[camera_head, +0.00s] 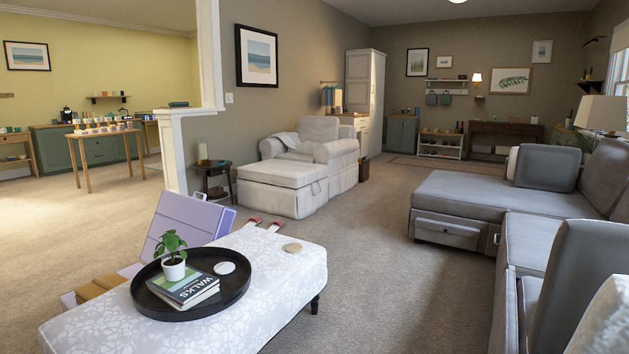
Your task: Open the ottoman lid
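A cream upholstered ottoman (275,199) stands in front of a matching armchair (320,133), in the middle of the room. Its flat padded top (285,173) lies level, and a seam runs below it; the lid looks closed. A small strap or tab hangs on its right side. Neither of my grippers is in view, so whether they are open or shut does not show.
A white patterned bench (295,268) in the foreground bears a dark round tray (238,292). An open lilac case (190,218) lies behind it. A grey sectional sofa (455,195) fills the right. Carpet (365,235) is clear between sofa and ottoman. A small dark side table (214,172) stands left of the armchair.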

